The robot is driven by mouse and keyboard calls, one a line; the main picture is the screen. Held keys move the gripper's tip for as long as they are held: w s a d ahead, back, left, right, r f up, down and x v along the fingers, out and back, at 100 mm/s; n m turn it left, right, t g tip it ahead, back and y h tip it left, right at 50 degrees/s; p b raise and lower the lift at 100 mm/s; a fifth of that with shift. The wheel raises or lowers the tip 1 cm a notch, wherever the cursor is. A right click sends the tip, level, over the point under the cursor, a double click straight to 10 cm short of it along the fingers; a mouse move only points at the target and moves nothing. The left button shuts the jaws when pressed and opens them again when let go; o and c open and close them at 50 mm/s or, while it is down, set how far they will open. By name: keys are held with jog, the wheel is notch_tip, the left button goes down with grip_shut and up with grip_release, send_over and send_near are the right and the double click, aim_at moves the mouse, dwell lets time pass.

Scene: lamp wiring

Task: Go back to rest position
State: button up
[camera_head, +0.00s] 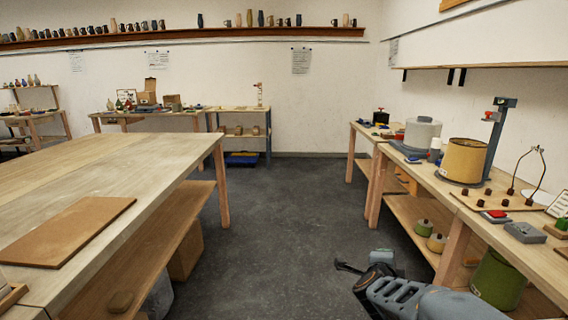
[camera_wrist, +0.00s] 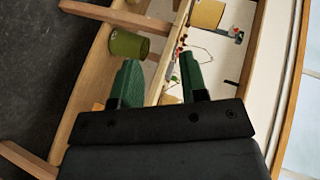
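My gripper (camera_wrist: 158,63) is open, with its two green fingers apart and nothing visible between them. In the head view my arm reaches in from the lower right, and the gripper end (camera_head: 350,267) hangs over the floor beside the right workbench (camera_head: 405,172). On that bench stand a tan lampshade (camera_head: 464,160), a wire lamp frame (camera_head: 528,168) and a board with several small dark knobs (camera_head: 487,203). The lampshade also shows at the top of the wrist view (camera_wrist: 207,13), tilted with the camera.
A large wooden table (camera_head: 110,170) with a brown board (camera_head: 68,232) fills the left. The grey floor (camera_head: 285,220) between is clear. A green bin (camera_head: 499,280) and small pots (camera_head: 425,228) sit on the right bench's lower shelf. Other benches line the back wall.

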jog(key=s+a+r+n+y+p, duration=0.2)
jog(key=a+r+n+y+p, duration=0.3)
jog(key=a+r+n+y, duration=0.3)
jog(key=s+a+r+n+g+p, duration=0.1)
jog(key=s+r+n+g+p, duration=0.2)
jog(key=s, duration=0.5)
jog(key=s+a+r+n+g+p, duration=0.1)
jog(key=s+r+n+g+p, duration=0.3)
jog(key=s+n+p, duration=0.3)
jog(key=s+n+g, duration=0.1)
jog(key=n, duration=0.2)
jog(key=shift+s+a+r, duration=0.15)
jog(key=shift+s+a, duration=0.1)
jog(key=shift+a, duration=0.15)
